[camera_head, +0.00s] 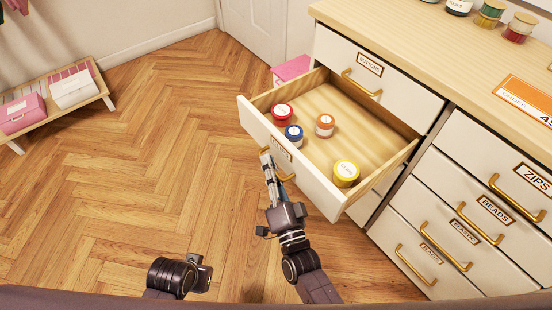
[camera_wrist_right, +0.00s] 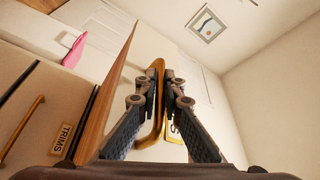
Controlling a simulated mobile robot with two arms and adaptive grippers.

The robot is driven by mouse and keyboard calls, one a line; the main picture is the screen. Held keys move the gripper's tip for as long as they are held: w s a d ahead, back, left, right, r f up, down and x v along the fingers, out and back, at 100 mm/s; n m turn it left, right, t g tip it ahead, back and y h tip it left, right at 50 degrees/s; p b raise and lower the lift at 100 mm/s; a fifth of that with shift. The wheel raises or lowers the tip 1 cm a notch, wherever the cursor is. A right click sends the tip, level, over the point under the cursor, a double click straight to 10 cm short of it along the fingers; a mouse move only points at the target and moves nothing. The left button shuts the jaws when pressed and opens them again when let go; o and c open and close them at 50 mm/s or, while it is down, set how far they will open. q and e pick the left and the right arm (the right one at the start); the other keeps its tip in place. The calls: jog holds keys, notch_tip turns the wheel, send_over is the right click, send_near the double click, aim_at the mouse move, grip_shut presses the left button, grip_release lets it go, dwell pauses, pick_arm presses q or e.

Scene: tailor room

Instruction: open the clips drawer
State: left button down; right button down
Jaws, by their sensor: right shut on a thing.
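A white-fronted drawer (camera_head: 312,183) in the left column, under the top drawer, stands pulled well out. Its label (camera_head: 281,148) is partly hidden and I cannot read it fully. The right wrist view shows the fingers (camera_wrist_right: 166,82) closed around that handle (camera_wrist_right: 151,128).
The cabinet's other drawers are closed, including the top drawer (camera_head: 352,75) and the zips drawer (camera_head: 507,190). Jars and an orange card (camera_head: 527,99) sit on the cabinet top. A low bench (camera_head: 90,92) with boxes stands at left. The wooden floor (camera_head: 130,170) between is clear.

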jog(key=shift+f, duration=0.1)
jog(key=c, duration=2.3)
grip_release()
jog(key=shift+c, duration=0.2)
jog(key=v, duration=1.2)
